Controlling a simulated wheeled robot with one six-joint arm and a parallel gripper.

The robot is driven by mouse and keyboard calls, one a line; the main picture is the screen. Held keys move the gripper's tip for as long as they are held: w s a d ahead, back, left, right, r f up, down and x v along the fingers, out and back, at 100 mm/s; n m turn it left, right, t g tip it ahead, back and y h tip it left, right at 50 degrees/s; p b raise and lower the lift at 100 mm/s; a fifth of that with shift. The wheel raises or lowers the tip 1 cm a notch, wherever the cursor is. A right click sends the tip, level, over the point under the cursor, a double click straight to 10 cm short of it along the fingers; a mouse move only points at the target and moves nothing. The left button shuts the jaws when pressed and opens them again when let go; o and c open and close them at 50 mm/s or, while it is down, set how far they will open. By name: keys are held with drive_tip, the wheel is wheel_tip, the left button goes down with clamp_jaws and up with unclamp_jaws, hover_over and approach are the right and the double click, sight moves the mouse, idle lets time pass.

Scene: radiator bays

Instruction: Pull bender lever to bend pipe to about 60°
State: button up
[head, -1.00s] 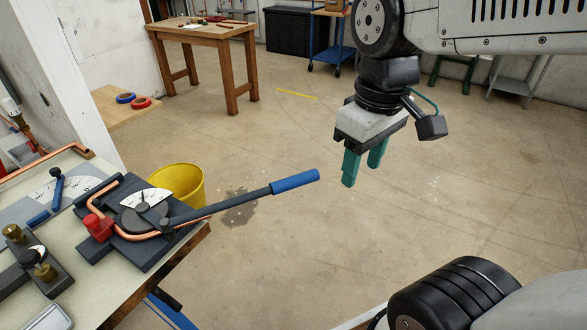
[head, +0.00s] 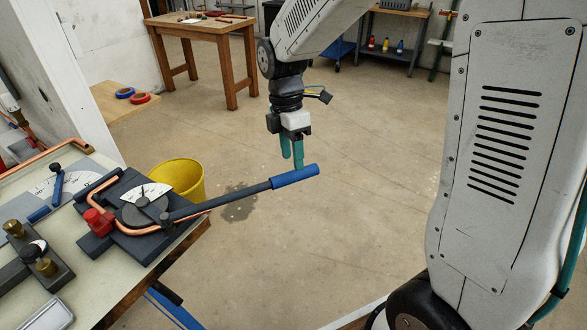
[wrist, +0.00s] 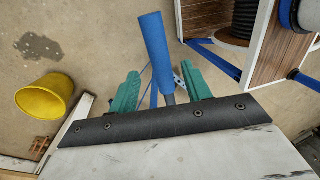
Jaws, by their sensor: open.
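The bender (head: 120,222) is a dark tool on the bench at the left, with a grey wheel and a white angle dial (head: 147,193). The dial's figures are too small to read. A copper pipe (head: 160,233) runs along it, past a red clamp block (head: 97,222). The dark lever ends in a blue grip (head: 295,176) reaching out past the bench edge over the floor. My gripper (head: 292,163) is open, pointing down just above the grip, its teal fingers empty. In the wrist view the blue grip (wrist: 154,45) lines up between the two fingers; contact cannot be told.
A yellow bucket (head: 180,176) stands on the floor behind the bender. Brass-knobbed fixtures (head: 40,265) and another blue-handled tool (head: 57,182) share the bench. A wooden table (head: 200,30) stands farther back. Open floor lies right of the lever.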

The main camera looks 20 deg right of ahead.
sight(294, 171)
drive_tip(key=shift+s+f, duration=0.25)
drive_tip(key=shift+f, duration=0.9)
drive_tip(key=shift+s+f, duration=0.25)
drive_tip(key=shift+f, duration=0.85)
clamp_jaws()
drive_tip(key=shift+n, duration=0.7)
drive_tip(key=shift+w+d+r, duration=0.1)
drive_tip(key=shift+w+d, duration=0.05)
drive_tip(key=shift+w, duration=0.95)
drive_tip(key=shift+w+d, duration=0.1)
drive_tip(key=shift+w, duration=1)
